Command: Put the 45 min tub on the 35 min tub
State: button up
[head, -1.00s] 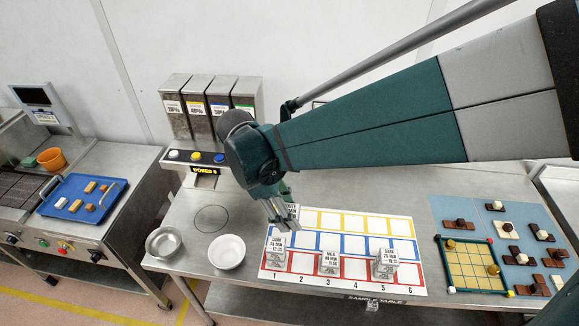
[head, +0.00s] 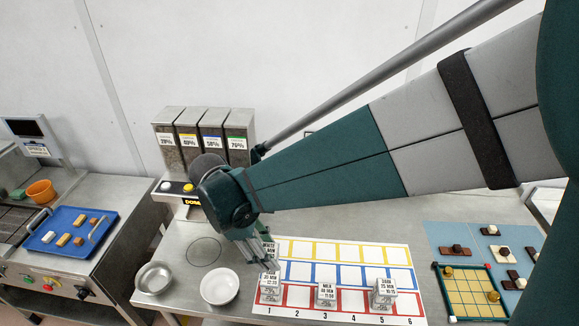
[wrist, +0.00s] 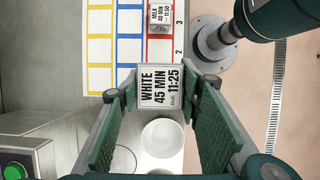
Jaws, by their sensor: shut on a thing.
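My gripper (head: 262,256) is shut on the 45 min tub (head: 271,249), which has a white label. In the wrist view its label (wrist: 161,87) reads WHITE 45 MIN, 11:25, between the two green fingers. In the head view the fingers partly cover it. The 35 min tub (head: 270,290) stands upright at column 1 in the front red row of the sample mat. The held tub appears directly over or just behind it, close to its top. I cannot tell whether they touch. The 35 min tub is hidden in the wrist view.
A milk tub (head: 327,293) stands at column 3 and a dark tub (head: 384,291) at column 5 of the mat (head: 345,250). A white bowl (head: 220,287) and a metal bowl (head: 154,278) stand left of it. Dispensers (head: 205,135) stand behind. The yellow and blue rows look largely free.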

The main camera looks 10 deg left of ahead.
jog(key=shift+f, duration=2.25)
jog(key=shift+f, duration=2.1)
jog(key=shift+f, duration=0.15)
jog(key=o, duration=1)
jog(key=shift+c, duration=0.2)
jog(key=v, duration=1.2)
jog(key=shift+a, duration=0.1)
